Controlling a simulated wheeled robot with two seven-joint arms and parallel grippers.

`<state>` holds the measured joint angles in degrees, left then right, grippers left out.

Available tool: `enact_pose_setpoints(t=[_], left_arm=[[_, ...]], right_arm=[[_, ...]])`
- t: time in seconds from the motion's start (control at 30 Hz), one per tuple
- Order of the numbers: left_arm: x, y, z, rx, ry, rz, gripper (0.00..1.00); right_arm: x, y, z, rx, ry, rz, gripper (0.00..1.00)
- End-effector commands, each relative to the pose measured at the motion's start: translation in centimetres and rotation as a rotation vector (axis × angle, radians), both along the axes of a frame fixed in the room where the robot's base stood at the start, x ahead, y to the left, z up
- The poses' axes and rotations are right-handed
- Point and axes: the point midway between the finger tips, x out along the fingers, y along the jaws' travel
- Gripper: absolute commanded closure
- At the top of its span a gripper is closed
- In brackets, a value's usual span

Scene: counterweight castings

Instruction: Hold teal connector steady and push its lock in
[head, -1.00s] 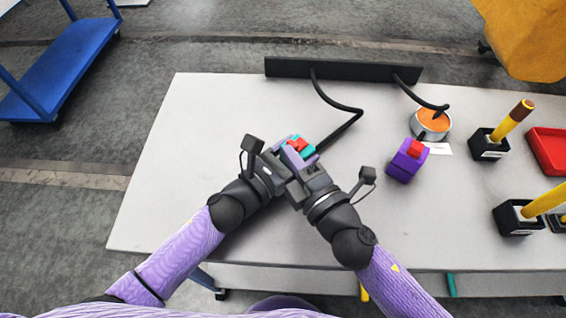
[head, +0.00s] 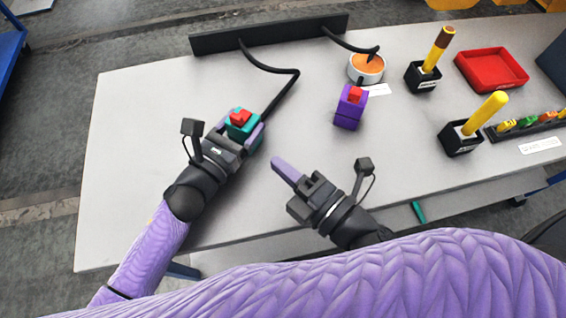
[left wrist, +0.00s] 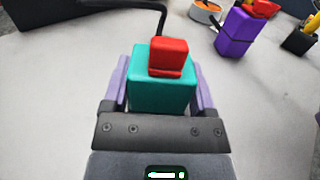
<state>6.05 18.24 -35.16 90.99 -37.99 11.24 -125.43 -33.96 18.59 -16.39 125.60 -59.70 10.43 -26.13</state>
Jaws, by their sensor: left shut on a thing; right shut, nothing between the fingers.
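The teal connector (head: 236,131) with its red lock (head: 241,118) sits on the table at the end of a black cable (head: 285,90). My left gripper (head: 243,136) is shut on it, one finger on each side. In the left wrist view the teal block (left wrist: 162,92) lies between the purple fingers, with the red lock (left wrist: 169,55) on its top face. Whether the lock is fully in I cannot tell. My right gripper (head: 284,169) is shut and empty, over the table to the right of the connector and apart from it.
A purple connector (head: 350,112) with a red lock stands to the right, by a round orange-topped device (head: 367,68). Black holders with yellow handles (head: 486,112), a red tray (head: 491,69) and a parts rack (head: 527,126) fill the right side. The table's left side is clear.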

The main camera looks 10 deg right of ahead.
Motion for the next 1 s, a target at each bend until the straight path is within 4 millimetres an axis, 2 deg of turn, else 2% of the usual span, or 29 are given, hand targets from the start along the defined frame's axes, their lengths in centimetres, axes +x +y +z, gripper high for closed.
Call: enact_pose_setpoints(t=[0.3, 0.33, 0.43, 0.63, 0.73, 1.0], left_arm=[[0.0, 0.1, -0.3, 0.005, 0.004, 0.002, 0.97], [0.0, 0.1, -0.3, 0.005, 0.004, 0.002, 0.20], [0.0, 0.0, -0.2, 0.004, 0.003, 0.002, 0.00], [0.0, 0.0, -0.1, 0.003, 0.002, 0.001, 0.00], [-0.7, 0.6, -0.2, 0.002, 0.004, 0.002, 0.00], [-6.1, 5.6, -0.2, 0.004, 0.007, 0.002, 0.00]], right_arm=[[0.0, 0.0, 0.0, 0.001, 0.000, 0.001, 1.00], [0.0, 0.0, 0.0, 0.001, 0.000, 0.001, 1.00], [0.0, 0.0, 0.0, 0.001, 0.000, 0.001, 1.00], [0.0, 0.0, 0.0, 0.001, 0.000, 0.001, 1.00], [0.0, 0.1, 0.0, 0.002, 0.000, 0.001, 1.00], [0.0, 0.1, 0.0, 0.002, 0.000, 0.001, 1.00]])
